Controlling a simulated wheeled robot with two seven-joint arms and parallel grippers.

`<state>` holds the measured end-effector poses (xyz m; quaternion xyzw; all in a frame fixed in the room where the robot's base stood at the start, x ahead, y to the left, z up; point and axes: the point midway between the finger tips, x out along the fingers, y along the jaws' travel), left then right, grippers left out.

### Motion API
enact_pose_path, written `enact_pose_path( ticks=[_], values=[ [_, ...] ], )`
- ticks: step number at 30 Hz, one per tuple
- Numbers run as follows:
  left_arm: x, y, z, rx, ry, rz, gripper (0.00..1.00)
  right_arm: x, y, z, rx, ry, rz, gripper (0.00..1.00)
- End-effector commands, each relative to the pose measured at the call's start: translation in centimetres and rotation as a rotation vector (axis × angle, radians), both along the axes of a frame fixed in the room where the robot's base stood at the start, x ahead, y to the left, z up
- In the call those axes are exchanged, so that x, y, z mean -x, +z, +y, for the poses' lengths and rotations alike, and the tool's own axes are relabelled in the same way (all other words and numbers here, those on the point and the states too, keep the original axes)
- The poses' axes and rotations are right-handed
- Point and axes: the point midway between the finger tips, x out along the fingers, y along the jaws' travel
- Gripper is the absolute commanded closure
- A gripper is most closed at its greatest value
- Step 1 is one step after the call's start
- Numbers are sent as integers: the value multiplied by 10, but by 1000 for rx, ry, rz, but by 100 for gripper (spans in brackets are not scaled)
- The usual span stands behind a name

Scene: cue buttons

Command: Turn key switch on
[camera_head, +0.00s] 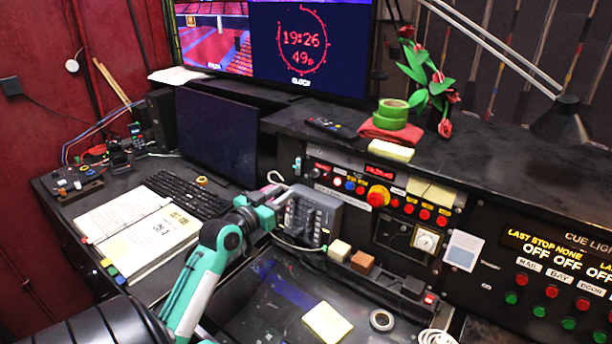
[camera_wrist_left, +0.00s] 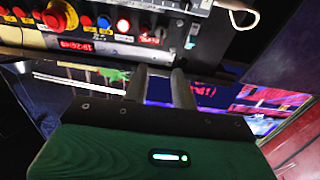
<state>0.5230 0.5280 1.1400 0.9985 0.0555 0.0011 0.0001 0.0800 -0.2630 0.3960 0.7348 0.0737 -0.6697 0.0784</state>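The key switch (camera_head: 315,173) appears to be the small silver piece at the left end of the upper control panel, beside a row of buttons. In the left wrist view, where the panel appears upside down, it seems to be the small piece (camera_wrist_left: 157,36) beyond my fingers, next to a red-lit label. Its exact position is too small to read. My left gripper (camera_wrist_left: 159,78) is open and empty, its two fingers apart and pointing toward the panel's lit display strip. My right gripper is not in view.
A red emergency button (camera_head: 378,196) sits further along the panel. A dark monitor (camera_head: 216,135), keyboard (camera_head: 187,194) and open binder (camera_head: 137,230) lie to the left.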

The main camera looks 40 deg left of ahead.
Motion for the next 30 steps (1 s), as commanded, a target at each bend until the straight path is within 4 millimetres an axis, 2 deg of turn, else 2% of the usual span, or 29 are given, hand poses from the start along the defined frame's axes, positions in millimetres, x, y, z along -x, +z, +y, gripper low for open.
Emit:
enact_pose_path(
  ticks=[1,15,21,30],
  values=[
    [-10,4,1,3,0,-2,73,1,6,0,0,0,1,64],
    [-89,3,10,2,0,-1,73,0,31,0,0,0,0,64],
    [-107,1,12,1,0,1,73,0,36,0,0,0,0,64],
    [-111,0,12,-1,-1,0,73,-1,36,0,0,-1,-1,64]
  ],
)
